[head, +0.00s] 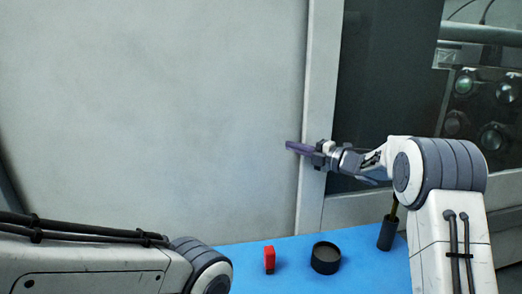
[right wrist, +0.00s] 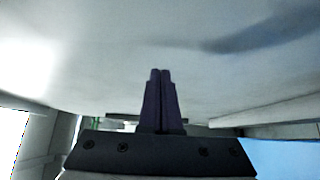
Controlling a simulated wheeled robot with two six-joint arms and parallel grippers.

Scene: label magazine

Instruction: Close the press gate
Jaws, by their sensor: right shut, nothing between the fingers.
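A large flat pale grey panel (head: 160,110), which looks like the press gate, fills the left and middle of the head view. Its right edge meets an upright grey frame post (head: 319,80). My right gripper (head: 289,146) has its purple fingers shut and empty in front of the panel near that edge. In the right wrist view the shut fingers (right wrist: 160,75) point at a broad pale surface (right wrist: 110,60); I cannot tell whether they touch it. My left arm comes in at lower left, with its gripper out of view.
A blue surface (head: 300,280) lies below the panel. On it stand a red block (head: 269,260), a dark round cup (head: 325,258) and a dark cylinder (head: 387,234) near my right arm. A dark window (head: 390,70) and a panel with round controls (head: 482,105) are at right.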

